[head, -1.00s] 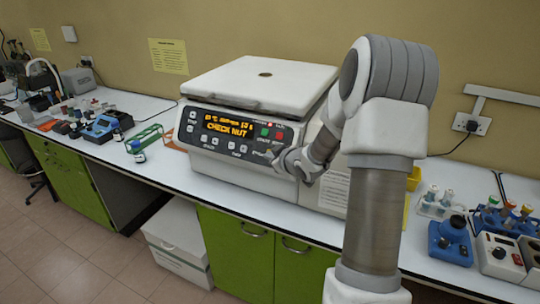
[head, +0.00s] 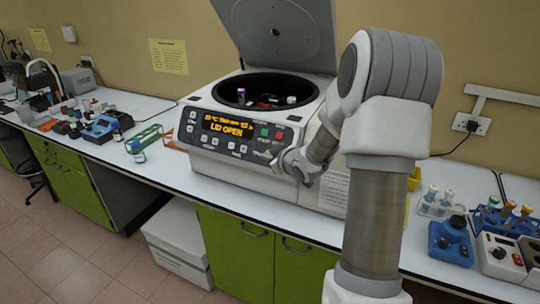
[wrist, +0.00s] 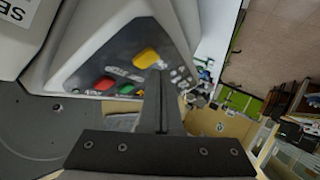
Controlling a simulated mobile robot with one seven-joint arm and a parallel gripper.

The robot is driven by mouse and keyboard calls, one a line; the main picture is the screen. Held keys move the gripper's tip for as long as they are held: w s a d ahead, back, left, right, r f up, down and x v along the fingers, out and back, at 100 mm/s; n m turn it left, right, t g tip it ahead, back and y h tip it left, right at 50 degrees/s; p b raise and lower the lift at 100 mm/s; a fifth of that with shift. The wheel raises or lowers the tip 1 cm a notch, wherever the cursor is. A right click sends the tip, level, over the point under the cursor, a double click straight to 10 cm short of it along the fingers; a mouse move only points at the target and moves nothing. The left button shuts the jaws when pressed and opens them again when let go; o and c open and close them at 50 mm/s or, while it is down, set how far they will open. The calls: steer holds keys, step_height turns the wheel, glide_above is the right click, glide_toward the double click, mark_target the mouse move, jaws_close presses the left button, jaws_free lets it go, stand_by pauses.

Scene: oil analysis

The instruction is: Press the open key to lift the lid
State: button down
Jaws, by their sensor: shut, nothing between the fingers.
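The white centrifuge (head: 215,170) stands on the bench with its grey lid (head: 285,35) raised and its dark bowl (head: 265,88) open. Its display (head: 226,127) reads LID OPEN in orange. My gripper (head: 275,163) is at the lower right of the key panel (head: 200,140), close to its surface. The open key cannot be made out; my gripper covers that corner. Whether the tips touch the panel is unclear.
Several small items lie in the bowl. A green rack (head: 145,137) stands left of the centrifuge. Blue equipment (head: 450,240) and a tube rack (head: 440,203) stand to the right. The wall is close behind the raised lid.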

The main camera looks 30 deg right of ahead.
steer(key=shift+s+a+r, duration=0.65)
steer(key=shift+a+r, duration=0.05)
steer(key=shift+a, duration=0.15)
steer(key=shift+s+a+r, duration=0.65)
steer(key=shift+a, duration=0.15)
steer(key=s+a+r+m+g+h, duration=0.2)
steer(key=s+a+r+m+g, duration=0.1)
steer(key=s+a+r, duration=0.85)
steer(key=s+a+m+g+y, duration=0.1)
steer(key=s+a+g, duration=0.1)
steer(key=s, duration=0.8)
steer(key=s+a+f+g+y, duration=0.1)
steer(key=s+a+g, duration=0.1)
steer(key=s, duration=0.7)
steer(key=shift+s+a+m, duration=0.25)
steer(key=shift+s+m, duration=0.15)
steer(key=shift+d, duration=0.2)
